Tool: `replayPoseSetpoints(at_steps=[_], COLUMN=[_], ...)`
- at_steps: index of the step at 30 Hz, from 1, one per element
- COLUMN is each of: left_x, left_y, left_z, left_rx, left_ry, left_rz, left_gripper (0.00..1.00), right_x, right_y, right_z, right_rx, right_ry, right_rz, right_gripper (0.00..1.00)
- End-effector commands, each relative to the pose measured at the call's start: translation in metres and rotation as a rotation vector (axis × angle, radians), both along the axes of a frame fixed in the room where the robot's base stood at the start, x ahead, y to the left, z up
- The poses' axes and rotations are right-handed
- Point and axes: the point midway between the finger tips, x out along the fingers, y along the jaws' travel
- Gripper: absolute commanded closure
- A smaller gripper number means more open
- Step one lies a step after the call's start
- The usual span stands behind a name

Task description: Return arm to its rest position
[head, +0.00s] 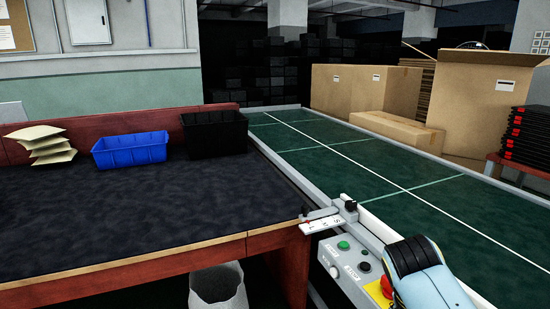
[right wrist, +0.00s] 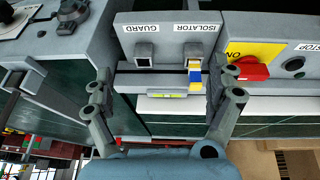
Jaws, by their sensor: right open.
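My right gripper (right wrist: 160,88) is open in the right wrist view, with one finger on each side and nothing held between them. Behind it is a grey panel (right wrist: 170,30) labelled GUARD and ISOLATOR, with two square fittings. A blue, yellow and white piece (right wrist: 195,72) sits at the ISOLATOR fitting. I cannot tell whether the fingers touch the panel. In the head view my right arm (head: 425,275) comes in at the bottom right, and its gripper is hidden there. My left gripper is in neither view.
A red switch (right wrist: 250,69) sits beside the fittings. A control box (head: 345,265) stands at the green conveyor (head: 330,150). The dark worktable (head: 130,210) holds a blue bin (head: 130,150), a black bin (head: 215,135) and stacked envelopes (head: 42,145). Cardboard boxes (head: 350,88) stand behind.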

Motion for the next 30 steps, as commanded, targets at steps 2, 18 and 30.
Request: replayPoseSetpoints(at_steps=[2,18,30], left_x=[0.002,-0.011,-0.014], left_y=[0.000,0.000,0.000], left_z=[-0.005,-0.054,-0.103], left_rx=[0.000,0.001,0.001], left_ry=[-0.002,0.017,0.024], left_rz=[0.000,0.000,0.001], left_gripper=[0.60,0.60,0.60], right_x=[-0.013,-0.177,-0.436], right_y=[-0.003,-0.024,-0.043], right_z=[-0.017,-0.216,-0.402], right_rx=[-0.004,0.050,0.264], right_ry=[0.029,0.328,0.452], right_rz=[0.000,0.193,0.810], right_gripper=[0.10,0.10,0.10])
